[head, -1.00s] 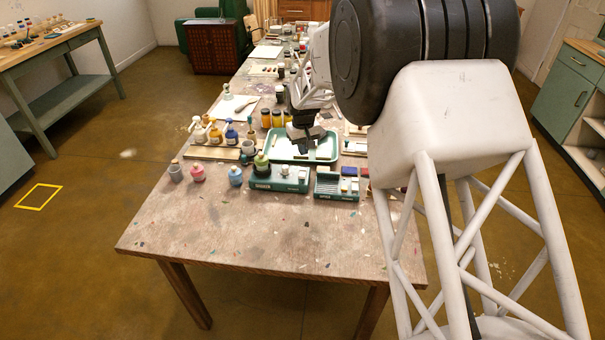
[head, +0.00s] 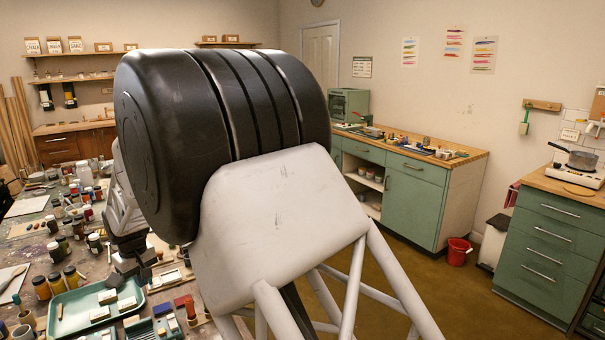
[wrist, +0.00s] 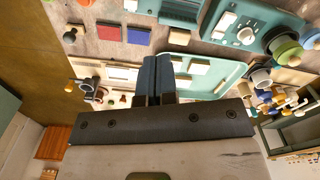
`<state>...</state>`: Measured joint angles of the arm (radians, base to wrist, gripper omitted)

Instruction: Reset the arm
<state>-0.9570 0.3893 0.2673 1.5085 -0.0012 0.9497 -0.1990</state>
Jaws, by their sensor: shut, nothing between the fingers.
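My gripper (head: 124,270) is above the table beyond the teal tray, partly hidden by my own large black joint and pale arm. In the wrist view my gripper (wrist: 160,80) shows its two dark fingers together, with nothing between them. The teal tray (wrist: 231,64), holding pale blocks, lies below and beside the fingers. The tray also shows at the lower left of the head view (head: 57,328).
A red block (wrist: 109,33) and a blue block (wrist: 138,37) lie near the tray. Yellow-orange jars (head: 71,277) and many other jars crowd the table. A green cabinet (head: 412,200) stands right, with a red bucket (head: 458,251) on the floor.

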